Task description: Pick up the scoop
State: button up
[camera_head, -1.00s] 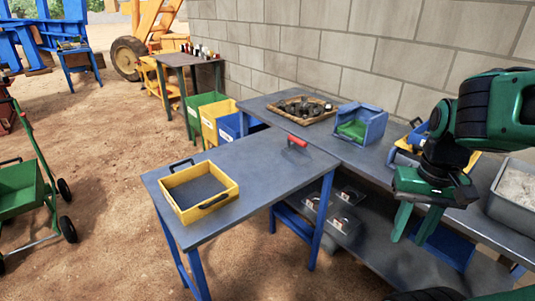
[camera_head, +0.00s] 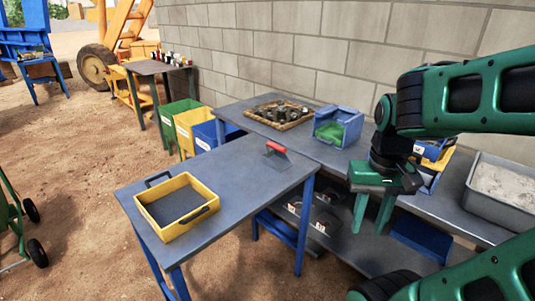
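A small tool with a red handle and a grey metal part, which looks like the scoop (camera_head: 277,149), lies on the grey-topped, blue-legged table (camera_head: 225,172), near its far right corner. My gripper (camera_head: 372,212) hangs at the right, fingers pointing down. Its two green fingers are apart with nothing between them, so it is open and empty. In the picture it is to the right of the red-handled tool and lower, well apart from it.
A yellow tray (camera_head: 175,232) stands on the near table. Along the wall, a long bench (camera_head: 345,158) holds a wooden tray of dark rocks (camera_head: 282,112), a blue bin with green inside (camera_head: 338,125) and a grey tub of pale material (camera_head: 500,190). The table between yellow tray and tool is clear.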

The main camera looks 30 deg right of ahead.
aim_at(276, 159)
jog(key=i, duration=0.85)
